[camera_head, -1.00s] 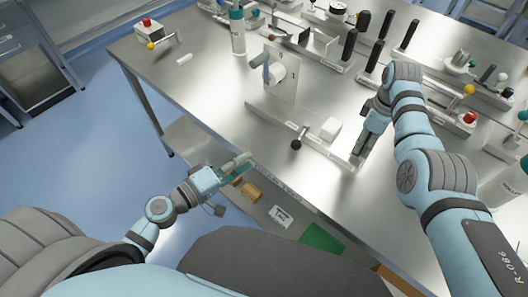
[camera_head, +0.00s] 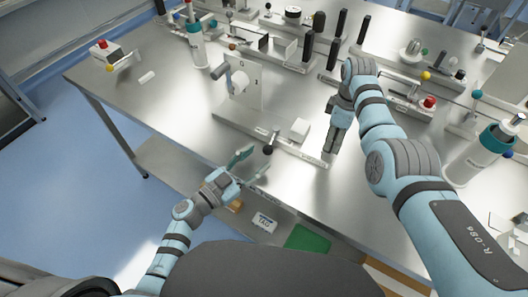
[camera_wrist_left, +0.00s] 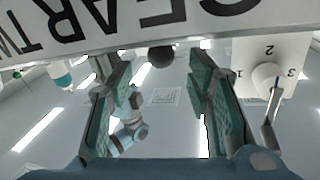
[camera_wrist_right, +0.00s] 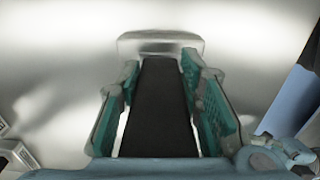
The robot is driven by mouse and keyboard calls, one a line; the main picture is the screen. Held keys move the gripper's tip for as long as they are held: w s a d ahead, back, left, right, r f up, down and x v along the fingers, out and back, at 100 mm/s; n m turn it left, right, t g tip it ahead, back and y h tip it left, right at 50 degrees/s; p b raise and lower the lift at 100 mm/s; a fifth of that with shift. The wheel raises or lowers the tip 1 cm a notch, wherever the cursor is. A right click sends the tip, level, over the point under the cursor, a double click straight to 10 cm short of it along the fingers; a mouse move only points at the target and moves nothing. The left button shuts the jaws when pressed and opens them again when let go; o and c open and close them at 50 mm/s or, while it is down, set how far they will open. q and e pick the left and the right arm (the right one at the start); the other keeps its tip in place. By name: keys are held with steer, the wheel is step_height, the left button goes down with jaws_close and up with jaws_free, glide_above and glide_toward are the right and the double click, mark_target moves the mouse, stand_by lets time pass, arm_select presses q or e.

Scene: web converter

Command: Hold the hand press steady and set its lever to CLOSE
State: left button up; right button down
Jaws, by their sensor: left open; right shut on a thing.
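The long metal fixture (camera_head: 228,116) on the table, seemingly the hand press, carries a lever with a black ball knob (camera_head: 268,150) at its front edge. Its CLOSE mark cannot be read. My left gripper (camera_head: 254,166) is open just in front of the knob. In the left wrist view the knob (camera_wrist_left: 160,55) shows beyond and between the open fingers, not gripped. My right gripper (camera_head: 331,148) points down at the fixture's right end. In the right wrist view its fingers are shut on a black upright handle (camera_wrist_right: 157,110) above a pale base end (camera_wrist_right: 160,43).
A plate (camera_head: 247,82) numbered 1 to 3 with a turning knob and a white block (camera_head: 300,129) stand on the fixture. Behind are other fixtures with black handles (camera_head: 307,46) and a bottle (camera_head: 196,45). Bare tabletop (camera_head: 180,105) lies to the left.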

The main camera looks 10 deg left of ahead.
mark_target(265, 153)
arm_select(q)
steer(key=x, duration=0.4)
steer(key=shift+c, duration=0.5)
